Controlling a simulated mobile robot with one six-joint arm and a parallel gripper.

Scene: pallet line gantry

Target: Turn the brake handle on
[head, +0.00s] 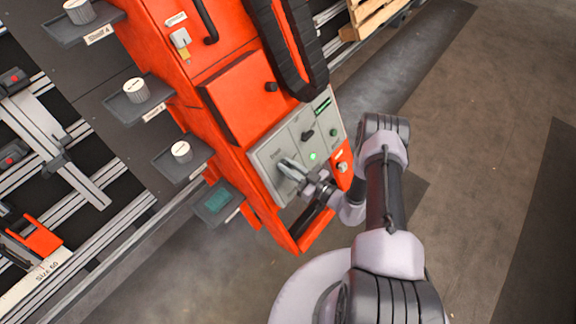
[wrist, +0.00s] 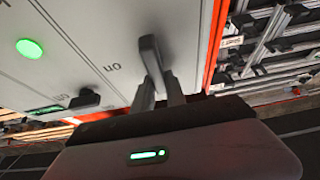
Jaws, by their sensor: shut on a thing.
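The brake handle (wrist: 149,52) is a grey lever on the pale control panel (wrist: 75,30), close in front of me in the wrist view. A printed "on" label (wrist: 112,68) stands left of it and looks upside down there. My gripper (wrist: 162,88) is shut on the lower part of the handle, one finger on each side. In the head view my gripper (head: 303,175) reaches the lower left part of the control panel (head: 268,158) on the orange cabinet. I cannot tell the handle's exact setting.
A lit green lamp (head: 312,156) and a dark knob (head: 307,135) are on the same panel. A black cable chain (head: 285,50) hangs above. Shelves with white-topped pots (head: 136,90) stick out at the left. Open floor (head: 480,200) lies to the right.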

